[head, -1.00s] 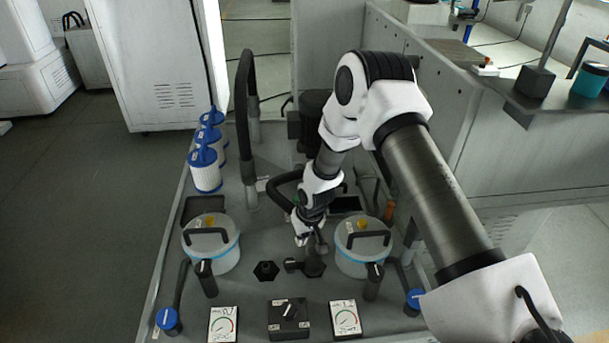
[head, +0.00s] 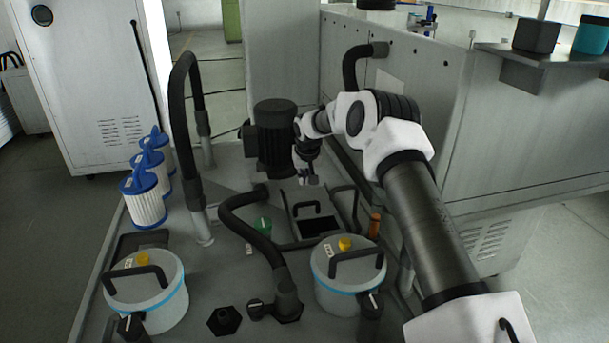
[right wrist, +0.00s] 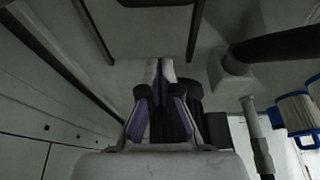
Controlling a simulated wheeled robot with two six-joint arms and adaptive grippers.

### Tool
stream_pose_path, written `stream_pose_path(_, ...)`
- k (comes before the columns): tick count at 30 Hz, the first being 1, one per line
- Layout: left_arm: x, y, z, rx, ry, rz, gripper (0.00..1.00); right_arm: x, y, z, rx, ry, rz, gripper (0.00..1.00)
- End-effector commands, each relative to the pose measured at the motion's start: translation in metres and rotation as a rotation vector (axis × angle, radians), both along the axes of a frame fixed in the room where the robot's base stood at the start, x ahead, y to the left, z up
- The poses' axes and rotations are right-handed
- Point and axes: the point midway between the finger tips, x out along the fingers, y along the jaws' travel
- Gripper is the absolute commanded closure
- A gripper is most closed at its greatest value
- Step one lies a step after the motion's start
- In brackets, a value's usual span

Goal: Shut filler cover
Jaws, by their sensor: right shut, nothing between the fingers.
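The filler cover (head: 298,196) is a grey panel with a black arched handle, in the middle of the head view. A dark rectangular opening (head: 320,228) shows at its near side, so the filler is at least partly uncovered. My right gripper (head: 309,182) is shut and empty, just above the far part of the cover and beyond the handle. I cannot tell whether it touches the cover. In the right wrist view its closed fingertips (right wrist: 160,68) point away from the camera. My left gripper is not in view.
Two lidded filter pots (head: 348,272) (head: 147,290) stand in front. A black hose (head: 240,215) curves left of the cover, beside a green cap (head: 263,226). A dark motor (head: 275,140) stands behind, and an orange-brown post (head: 374,226) stands to the right. A grey cabinet wall borders the right.

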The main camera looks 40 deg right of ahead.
Motion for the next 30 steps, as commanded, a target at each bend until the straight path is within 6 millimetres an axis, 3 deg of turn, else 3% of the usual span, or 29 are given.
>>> stream_pose_path(7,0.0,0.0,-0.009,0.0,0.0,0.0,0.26,0.013,-0.007,-0.044,0.0,0.0,0.0,1.0)
stream_pose_path(16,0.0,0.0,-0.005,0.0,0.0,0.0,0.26,-0.018,0.01,-0.046,0.001,0.0,0.001,1.0)
stream_pose_path(30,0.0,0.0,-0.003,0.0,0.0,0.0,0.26,-0.022,0.013,-0.046,0.0,-0.001,0.001,1.0)
